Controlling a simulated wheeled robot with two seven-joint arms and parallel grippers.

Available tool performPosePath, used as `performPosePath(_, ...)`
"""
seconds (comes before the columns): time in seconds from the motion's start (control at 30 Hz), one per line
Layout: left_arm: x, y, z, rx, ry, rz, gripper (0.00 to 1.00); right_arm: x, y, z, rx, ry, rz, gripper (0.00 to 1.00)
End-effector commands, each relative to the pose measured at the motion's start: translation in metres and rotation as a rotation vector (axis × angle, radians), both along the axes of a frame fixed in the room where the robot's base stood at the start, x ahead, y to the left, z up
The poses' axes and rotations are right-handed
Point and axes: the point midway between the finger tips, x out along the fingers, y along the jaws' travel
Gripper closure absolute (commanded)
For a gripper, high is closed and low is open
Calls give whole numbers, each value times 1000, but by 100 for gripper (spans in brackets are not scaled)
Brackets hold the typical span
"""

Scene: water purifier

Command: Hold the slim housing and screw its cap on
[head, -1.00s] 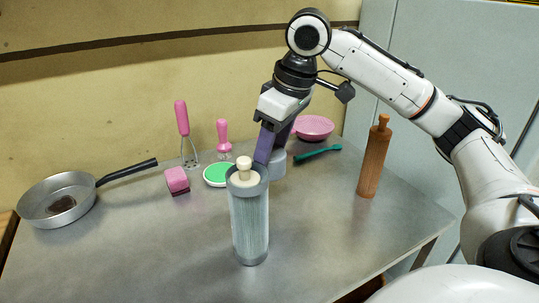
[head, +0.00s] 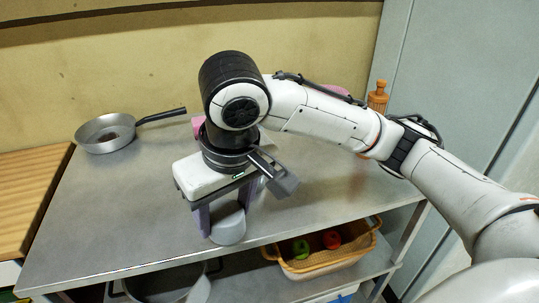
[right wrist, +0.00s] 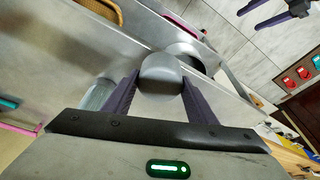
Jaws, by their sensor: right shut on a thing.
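My right gripper (head: 226,222) is shut on a grey round cap (head: 229,229), held near the table's front edge. In the right wrist view the cap (right wrist: 160,76) sits between the two purple fingers. A clear, ribbed cylinder, seemingly the slim housing (right wrist: 97,95), shows partly beside the left finger in that view. The housing is hidden behind my right gripper and wrist in the head view. My left gripper (right wrist: 262,15) shows at the top right of the right wrist view, its purple fingers apart and empty.
A frying pan (head: 104,133) lies at the back left of the metal table (head: 110,215). A wooden pepper mill (head: 378,97) stands behind my right arm. A basket (head: 325,262) with fruit and a pot (head: 170,285) are on the shelf below.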

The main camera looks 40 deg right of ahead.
Motion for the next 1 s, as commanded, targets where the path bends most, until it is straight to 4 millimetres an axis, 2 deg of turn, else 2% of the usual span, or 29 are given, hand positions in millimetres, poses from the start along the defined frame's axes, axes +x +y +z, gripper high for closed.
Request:
performPosePath(0.03, 0, 0, 0, 0, 0, 0, 30, -4, 21, -2, 2, -6, -2, 70)
performPosePath(0.1, 0, 0, 0, 0, 0, 0, 30, -9, 45, -6, 1, -14, -20, 70)
performPosePath(0.2, 0, 0, 0, 0, 1, 0, 30, -15, 73, -10, -5, -30, -40, 70)
performPosePath(0.27, -1, 0, 0, 0, 2, 0, 30, -17, 82, -12, -9, -37, -49, 70)
performPosePath(0.97, -6, 0, -3, 1, 12, 0, 30, -18, 81, -17, -5, -19, -83, 70)
performPosePath(1.0, -6, 0, -3, 1, 12, 0, 35, -18, 81, -17, -5, -19, -83, 70)
